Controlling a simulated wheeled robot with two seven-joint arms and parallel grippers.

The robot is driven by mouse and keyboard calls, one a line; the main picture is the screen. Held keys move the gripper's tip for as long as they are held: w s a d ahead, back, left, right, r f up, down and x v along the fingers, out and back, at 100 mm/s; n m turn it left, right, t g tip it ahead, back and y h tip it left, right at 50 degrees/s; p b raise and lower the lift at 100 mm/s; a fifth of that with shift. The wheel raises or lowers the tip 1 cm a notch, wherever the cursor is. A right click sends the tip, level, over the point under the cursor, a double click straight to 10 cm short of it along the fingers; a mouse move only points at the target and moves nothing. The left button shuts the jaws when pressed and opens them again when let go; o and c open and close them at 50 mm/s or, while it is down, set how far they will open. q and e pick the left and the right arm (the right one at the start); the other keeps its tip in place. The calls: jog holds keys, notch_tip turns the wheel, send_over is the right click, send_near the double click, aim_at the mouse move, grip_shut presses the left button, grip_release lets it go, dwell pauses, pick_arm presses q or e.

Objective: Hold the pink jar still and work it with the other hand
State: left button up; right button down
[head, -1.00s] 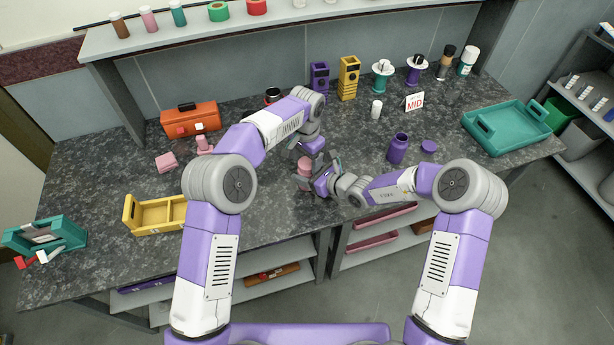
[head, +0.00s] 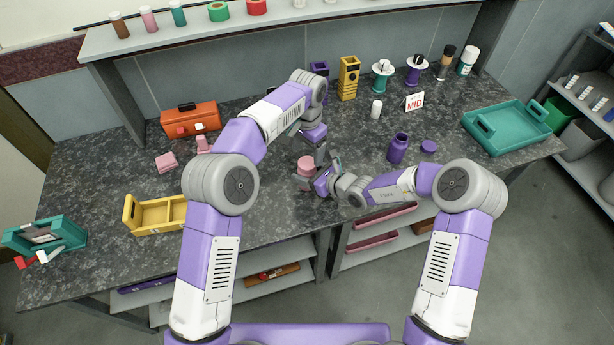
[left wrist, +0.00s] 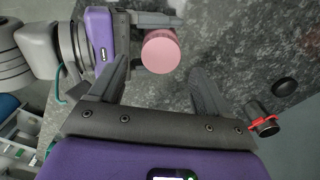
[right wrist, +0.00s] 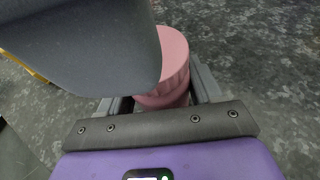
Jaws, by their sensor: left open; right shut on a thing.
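The pink jar (head: 306,164) stands near the front middle of the bench, its flat round top showing. My right gripper (head: 308,179) is shut around its lower side; the right wrist view shows the jar (right wrist: 174,62) between the fingers. My left gripper (head: 321,157) is open above and beside the jar. In the left wrist view the pink top (left wrist: 160,52) lies between the spread fingers, toward their tips, apart from both. Part of my left gripper covers the upper left of the right wrist view and hides part of the jar.
A purple jar (head: 397,149) and a purple lid (head: 429,146) are to the right. A MID sign (head: 414,101) stands behind them. A yellow tray (head: 150,215), pink blocks (head: 166,162) and an orange toolbox (head: 190,118) are left. A teal tray (head: 520,122) is far right.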

aim_at(307, 163)
pick_arm(q)
jog(key=n, duration=0.2)
jog(key=r+n, duration=0.1)
jog(key=n, duration=0.5)
jog(key=shift+r+n, duration=0.4)
jog(key=n, duration=0.3)
jog(key=shift+r+n, duration=0.3)
jog(key=shift+r, duration=0.05)
jog(key=n, duration=0.2)
jog(key=r+n, duration=0.1)
jog(key=n, duration=0.1)
jog(key=shift+n, duration=0.3)
jog(key=shift+f, duration=4.05)
